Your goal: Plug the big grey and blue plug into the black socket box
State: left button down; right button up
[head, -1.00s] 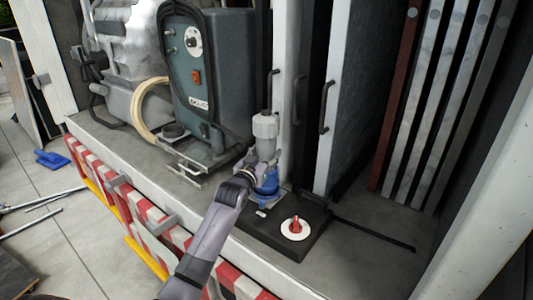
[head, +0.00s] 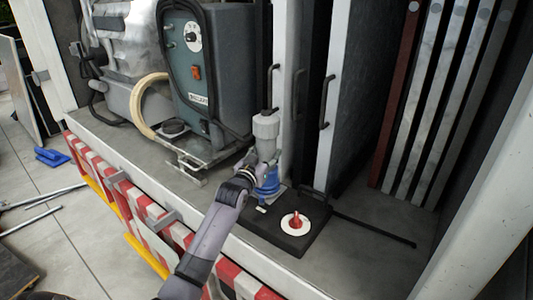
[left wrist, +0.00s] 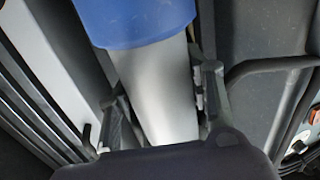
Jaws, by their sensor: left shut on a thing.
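The big grey and blue plug (head: 266,127) stands about upright at the far left end of the black socket box (head: 318,240). Its grey body is on top and its blue collar is low, at the box's blue socket; I cannot tell whether it is fully seated. My left gripper (head: 262,160) is shut on the plug's grey body from the near side. In the left wrist view the plug's grey body (left wrist: 160,90) lies between the two fingers (left wrist: 165,100), with the blue part at the top. My right gripper is not in view.
A red knob on a white disc (head: 296,223) sits on the box. A grey machine (head: 205,75) stands to the left. Panels with black handles (head: 325,103) rise behind. A black cable (head: 375,232) runs right across the ledge. A red and white barrier (head: 145,210) lines the front.

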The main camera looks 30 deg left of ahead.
aim_at(266, 140)
pick_arm(q)
jog(key=c, duration=1)
grip_release()
jog(key=shift+o, duration=1.4)
jog(key=shift+f, duration=0.1)
jog(key=shift+o, duration=0.4)
jog(key=shift+f, duration=0.25)
jog(key=shift+o, duration=1.3)
jog(key=shift+r, duration=0.1)
jog(key=shift+r, duration=0.1)
jog(key=shift+r+p, duration=2.3)
jog(key=shift+r, duration=0.2)
